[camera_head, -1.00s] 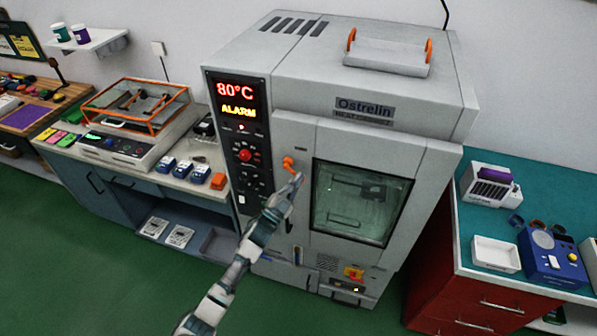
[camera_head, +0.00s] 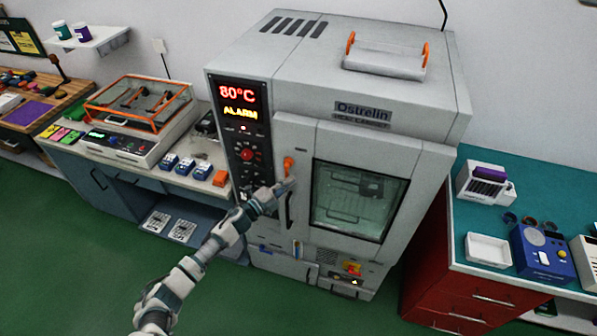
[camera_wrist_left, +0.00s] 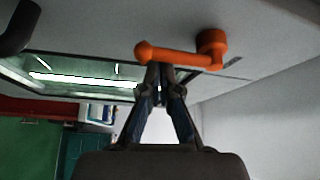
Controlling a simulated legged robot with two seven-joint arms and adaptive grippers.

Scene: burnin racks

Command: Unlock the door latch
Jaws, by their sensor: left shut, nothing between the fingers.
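The orange door latch (camera_head: 288,166) is on the left part of the oven door (camera_head: 300,140), left of its window. In the left wrist view the latch lever (camera_wrist_left: 180,57) runs from a round knob at left to a thicker pivot at right. My left gripper (camera_head: 287,184) is just below the latch in the head view. In the left wrist view its shut fingertips (camera_wrist_left: 160,70) are at the lever near the knob end, with nothing between them. I cannot tell whether they touch it. My right gripper is not in view.
A dark vertical door handle (camera_head: 289,210) is just below the latch, close to my left gripper. The control panel (camera_head: 241,130) shows 80°C and ALARM, with a red knob. Benches with instruments stand left and right of the oven. The green floor in front is clear.

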